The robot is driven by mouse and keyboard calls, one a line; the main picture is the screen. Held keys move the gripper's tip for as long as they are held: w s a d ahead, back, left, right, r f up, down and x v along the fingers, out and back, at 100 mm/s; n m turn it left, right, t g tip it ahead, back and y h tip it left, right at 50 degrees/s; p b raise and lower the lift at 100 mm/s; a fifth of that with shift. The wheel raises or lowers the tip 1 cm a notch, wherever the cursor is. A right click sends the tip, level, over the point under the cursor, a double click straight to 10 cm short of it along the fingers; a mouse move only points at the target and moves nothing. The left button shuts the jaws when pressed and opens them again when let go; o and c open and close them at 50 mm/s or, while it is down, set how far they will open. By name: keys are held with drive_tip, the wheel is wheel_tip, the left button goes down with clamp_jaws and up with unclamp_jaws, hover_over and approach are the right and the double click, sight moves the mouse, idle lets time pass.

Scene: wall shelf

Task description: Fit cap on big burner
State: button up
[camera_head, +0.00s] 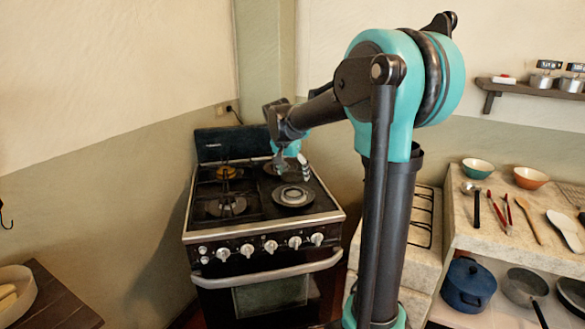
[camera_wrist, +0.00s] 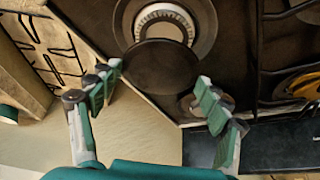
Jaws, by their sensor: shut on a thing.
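The black burner cap (camera_wrist: 160,68) is a flat round disc between my fingertips in the wrist view. My gripper (camera_wrist: 158,78) is shut on its edges with the fingers spread wide. The big burner (camera_wrist: 165,16), a pale toothed ring on a dark round base, lies just beyond the cap, which overlaps its near edge in that view. In the head view the big burner (camera_head: 293,196) is at the front right of the stove, and my gripper (camera_head: 289,168) is above and behind it. I cannot clearly make out the cap there.
The stove (camera_head: 262,225) has other burners, including a golden-topped one (camera_head: 228,172) at back left and a dark one (camera_head: 226,206) at front left. A counter (camera_head: 480,215) with utensils and bowls stands at right. A wall shelf (camera_head: 535,90) hangs above it.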

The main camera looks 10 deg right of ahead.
drive_tip(key=shift+f, duration=2.35)
drive_tip(key=shift+f, duration=0.45)
drive_tip(key=o, duration=1.3)
drive_tip(key=shift+s, duration=0.1)
drive_tip(key=shift+r, duration=0.1)
drive_tip(key=shift+r, duration=3.45)
